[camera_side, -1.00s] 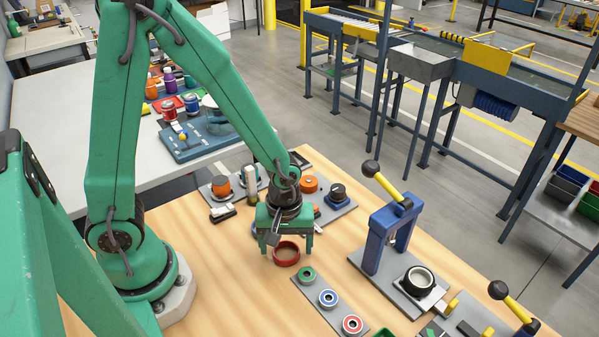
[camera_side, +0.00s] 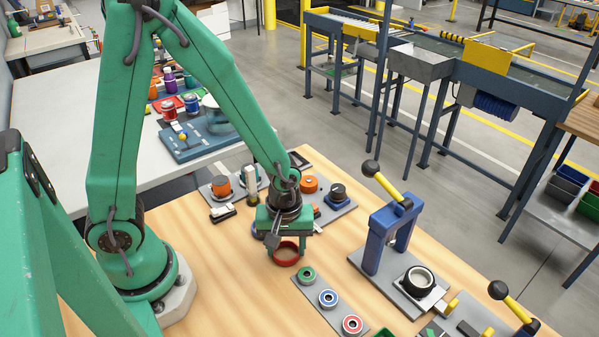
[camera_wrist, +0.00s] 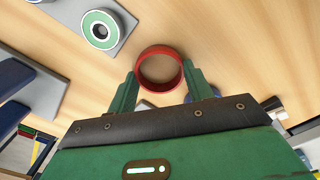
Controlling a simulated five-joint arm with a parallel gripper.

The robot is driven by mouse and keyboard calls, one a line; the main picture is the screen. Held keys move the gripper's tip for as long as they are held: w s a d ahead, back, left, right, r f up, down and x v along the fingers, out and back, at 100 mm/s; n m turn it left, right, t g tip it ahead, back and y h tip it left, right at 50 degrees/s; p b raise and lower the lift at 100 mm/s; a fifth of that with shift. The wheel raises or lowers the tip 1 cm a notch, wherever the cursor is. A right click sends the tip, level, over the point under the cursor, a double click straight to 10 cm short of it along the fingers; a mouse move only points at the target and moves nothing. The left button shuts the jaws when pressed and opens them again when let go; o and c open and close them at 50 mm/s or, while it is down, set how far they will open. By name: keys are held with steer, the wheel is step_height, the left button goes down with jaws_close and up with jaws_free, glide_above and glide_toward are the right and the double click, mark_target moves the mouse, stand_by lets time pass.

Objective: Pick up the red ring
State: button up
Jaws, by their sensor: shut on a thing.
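The red ring (camera_side: 286,254) is a short open band on the wooden table in the side view. In the wrist view the red ring (camera_wrist: 160,50) sits between the two green fingers, which touch its sides. My gripper (camera_side: 284,246) is low over the table, pointing down, and is shut on the ring. It also shows in the wrist view (camera_wrist: 160,80). I cannot tell whether the ring is clear of the table.
A grey plate with green, blue and red-faced round parts (camera_side: 328,299) lies in front of the ring. A blue press with a yellow lever (camera_side: 380,238) stands to the right. Grey trays with orange and dark parts (camera_side: 309,184) are behind. Bare wood (camera_side: 230,270) lies to the left.

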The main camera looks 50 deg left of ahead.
steer(key=shift+r, duration=0.15)
steer(key=shift+r, duration=1)
steer(key=shift+s+d+r, duration=0.1)
steer(key=shift+d+r, duration=0.05)
steer(key=shift+r, duration=0.45)
steer(key=shift+s+d+r, duration=0.1)
steer(key=shift+r, duration=0.45)
steer(key=s+d+r, duration=0.6)
steer(key=s+d, duration=0.1)
steer(key=s, duration=0.1)
steer(key=shift+d+r, duration=0.25)
steer(key=shift+d, duration=0.05)
steer(key=shift+w, duration=0.1)
